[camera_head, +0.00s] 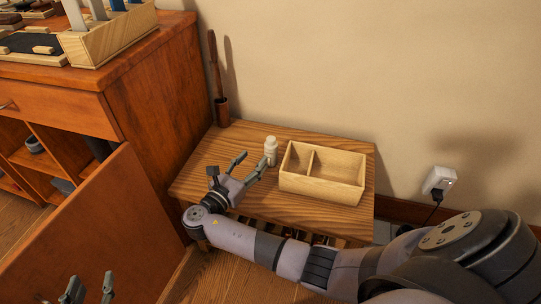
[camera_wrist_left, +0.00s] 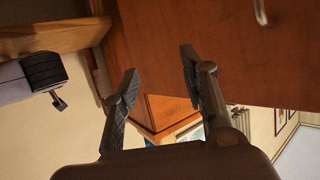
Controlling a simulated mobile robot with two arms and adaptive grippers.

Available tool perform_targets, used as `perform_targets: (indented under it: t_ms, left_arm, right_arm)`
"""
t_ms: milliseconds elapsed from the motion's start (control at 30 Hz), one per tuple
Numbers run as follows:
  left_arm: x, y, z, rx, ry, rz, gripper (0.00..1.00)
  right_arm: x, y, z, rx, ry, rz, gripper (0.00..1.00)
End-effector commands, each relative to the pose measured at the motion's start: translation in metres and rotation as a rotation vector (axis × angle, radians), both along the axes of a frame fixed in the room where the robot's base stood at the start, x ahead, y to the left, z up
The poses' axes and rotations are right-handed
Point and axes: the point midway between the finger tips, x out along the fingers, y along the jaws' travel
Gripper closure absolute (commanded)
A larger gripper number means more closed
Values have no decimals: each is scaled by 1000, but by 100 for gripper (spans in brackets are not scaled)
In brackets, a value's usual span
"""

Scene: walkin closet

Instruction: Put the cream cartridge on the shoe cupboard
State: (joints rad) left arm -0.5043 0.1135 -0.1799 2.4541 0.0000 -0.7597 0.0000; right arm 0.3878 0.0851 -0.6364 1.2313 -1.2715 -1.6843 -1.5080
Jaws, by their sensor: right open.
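A small white bottle-like object, which looks like the cream cartridge (camera_head: 270,150), stands upright on a low wooden table beside a wooden box. My right gripper (camera_head: 253,161) is open just in front of it, with its fingertips close to the cartridge; I cannot tell whether they touch it. The reddish-brown cabinet (camera_head: 155,92) at the left, with open compartments, appears to be the shoe cupboard. My left gripper (camera_head: 91,286) is low at the left in front of the cabinet's door panel. Its fingers are apart and empty in the left wrist view (camera_wrist_left: 159,72).
The divided, open wooden box (camera_head: 335,193) stands right of the cartridge on the low table (camera_head: 200,176). A dark stick-like item in a holder (camera_head: 221,112) stands behind. On the cabinet top are a wooden holder (camera_head: 110,38) and a dark tray (camera_head: 32,42). A wall socket (camera_head: 439,180) is at right.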

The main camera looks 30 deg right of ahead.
Motion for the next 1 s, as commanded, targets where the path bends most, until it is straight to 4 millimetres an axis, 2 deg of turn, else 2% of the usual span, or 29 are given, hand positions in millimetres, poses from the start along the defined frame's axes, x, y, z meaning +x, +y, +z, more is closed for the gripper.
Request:
perform_targets:
  t_ms: [33,200,400,567,667,1000]
  left_arm:
    - [5,-3,6,-12,-53,-3,60]
    - [18,-11,39,-57,-233,-15,60]
    - [22,-15,65,-89,-362,-23,60]
    - [22,-17,74,-101,-406,-26,60]
    - [23,-19,86,-118,-475,-30,60]
    - [7,-24,148,-213,-825,-49,60]
  right_arm:
    - [4,-10,-2,-2,-2,-2,54]
    - [17,-35,-1,-1,-3,-1,54]
    - [25,-51,-1,1,-2,0,54]
    - [27,-56,-1,1,-2,0,54]
    - [29,-62,-4,1,-2,0,54]
    - [42,-92,-9,1,-2,-1,54]
